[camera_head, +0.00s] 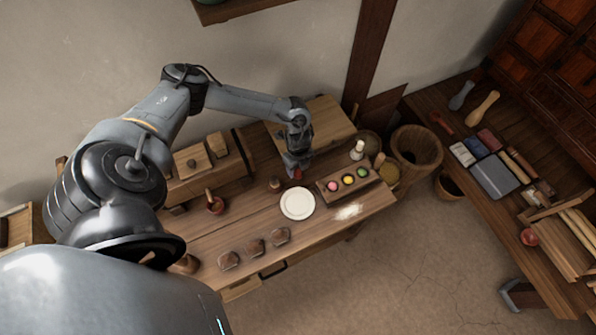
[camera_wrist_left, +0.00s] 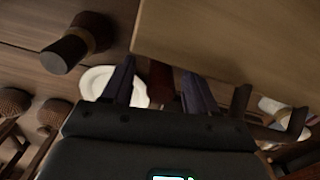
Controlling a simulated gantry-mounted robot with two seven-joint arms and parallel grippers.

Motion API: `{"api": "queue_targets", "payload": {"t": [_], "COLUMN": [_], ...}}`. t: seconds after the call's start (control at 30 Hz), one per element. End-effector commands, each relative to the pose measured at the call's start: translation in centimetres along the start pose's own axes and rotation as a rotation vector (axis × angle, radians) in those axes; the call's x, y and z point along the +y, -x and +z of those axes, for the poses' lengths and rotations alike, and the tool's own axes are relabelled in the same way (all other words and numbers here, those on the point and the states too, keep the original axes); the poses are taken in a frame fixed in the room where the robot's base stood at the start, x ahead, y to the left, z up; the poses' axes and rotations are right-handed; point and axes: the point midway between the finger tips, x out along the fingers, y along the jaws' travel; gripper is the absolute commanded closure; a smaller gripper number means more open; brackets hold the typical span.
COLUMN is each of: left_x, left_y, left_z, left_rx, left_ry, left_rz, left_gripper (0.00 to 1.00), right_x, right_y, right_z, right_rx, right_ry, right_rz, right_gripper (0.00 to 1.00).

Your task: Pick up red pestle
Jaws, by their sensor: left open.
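My left gripper (camera_head: 294,168) points down over the back of the wooden table, just behind the white plate (camera_head: 297,203). A small red thing (camera_head: 297,174), which looks like the red pestle, shows right at its fingertips and is mostly hidden by them. In the left wrist view the open left gripper (camera_wrist_left: 157,68) has a dark reddish shape (camera_wrist_left: 161,82), likely the pestle, between its fingers. I cannot tell whether a finger touches it. My right gripper is not in view.
A tray of coloured balls (camera_head: 349,180) stands close to the right. A small brown mortar (camera_head: 216,205) with a pestle stands to the left. A wooden box (camera_wrist_left: 230,40) rises close beside the gripper. Brown lumps (camera_head: 256,247) line the front edge. Another red object (camera_head: 441,123) lies on the right-hand table.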

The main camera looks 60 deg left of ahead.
Motion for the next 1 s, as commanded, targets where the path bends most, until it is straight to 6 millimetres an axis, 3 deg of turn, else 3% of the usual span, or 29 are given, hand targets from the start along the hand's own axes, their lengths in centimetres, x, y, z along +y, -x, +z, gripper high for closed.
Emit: {"api": "queue_targets", "payload": {"t": [0.37, 0.73, 1.0], "left_x": [0.0, 0.0, -0.01], "left_y": [-0.77, -0.75, -0.68], "left_z": [0.02, 0.01, 0.02], "left_rx": [0.0, 0.0, 0.0], "left_ry": [0.0, 0.0, 0.0], "left_rz": [0.0, 0.0, -0.001], "left_gripper": [0.43, 1.0, 1.0], "right_x": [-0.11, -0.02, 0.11], "right_y": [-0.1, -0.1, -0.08], "right_z": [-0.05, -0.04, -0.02], "right_rx": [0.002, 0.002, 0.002], "right_ry": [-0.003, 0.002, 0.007], "right_rz": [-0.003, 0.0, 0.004], "right_gripper": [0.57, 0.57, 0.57]}}
